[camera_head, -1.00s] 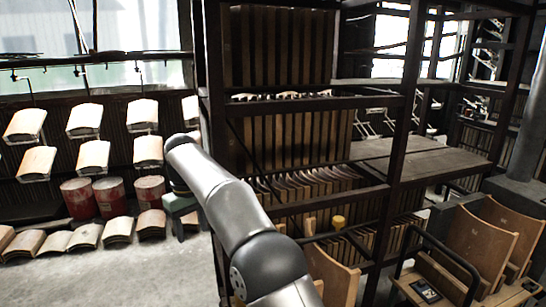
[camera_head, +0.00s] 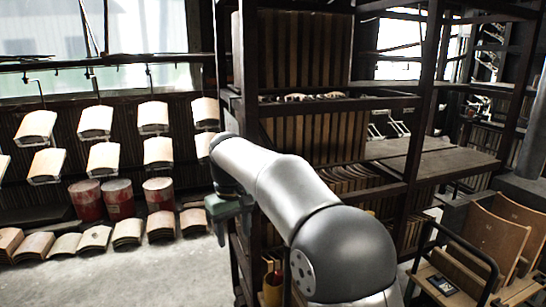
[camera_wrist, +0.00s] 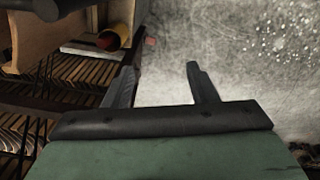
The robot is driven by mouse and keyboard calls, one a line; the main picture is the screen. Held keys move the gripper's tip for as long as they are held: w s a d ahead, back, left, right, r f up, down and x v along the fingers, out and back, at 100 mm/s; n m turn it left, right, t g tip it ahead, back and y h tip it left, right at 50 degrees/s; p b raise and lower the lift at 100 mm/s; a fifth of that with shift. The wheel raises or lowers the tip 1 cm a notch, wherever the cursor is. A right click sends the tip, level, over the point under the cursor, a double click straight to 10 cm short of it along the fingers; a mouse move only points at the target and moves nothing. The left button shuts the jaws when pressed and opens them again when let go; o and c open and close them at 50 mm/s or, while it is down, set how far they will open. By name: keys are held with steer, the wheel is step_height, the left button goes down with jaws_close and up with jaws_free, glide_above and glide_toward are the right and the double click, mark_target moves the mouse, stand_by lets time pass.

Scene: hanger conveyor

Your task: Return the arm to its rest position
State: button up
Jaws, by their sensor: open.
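My gripper (camera_wrist: 160,80) points down over the pale concrete floor (camera_wrist: 235,45) in the wrist view. Its two dark fingers stand apart with nothing between them. In the head view my grey arm reaches from the lower right toward the middle left. The green gripper body (camera_head: 230,208) hangs at the arm's far end, in front of the dark rack.
A dark shelf rack (camera_head: 412,150) with wooden panels stands close behind and right of my arm. Curved boards (camera_head: 95,121) hang from the conveyor at left, above red drums (camera_head: 118,198). A wooden cart (camera_head: 478,250) stands at right. Open floor (camera_head: 120,280) lies at lower left.

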steer(key=s+d+f+m, duration=0.3)
steer(key=s+d+m, duration=0.1)
steer(key=s+d, duration=1.05)
steer(key=s+d+f+m, duration=0.1)
steer(key=s+d+f, duration=0.3)
steer(key=s, duration=0.3)
steer(key=s+d+f+m, duration=0.2)
steer(key=s+d+f, duration=0.3)
steer(key=s, duration=0.3)
steer(key=shift+s+d, duration=0.25)
steer(key=shift+s, duration=0.05)
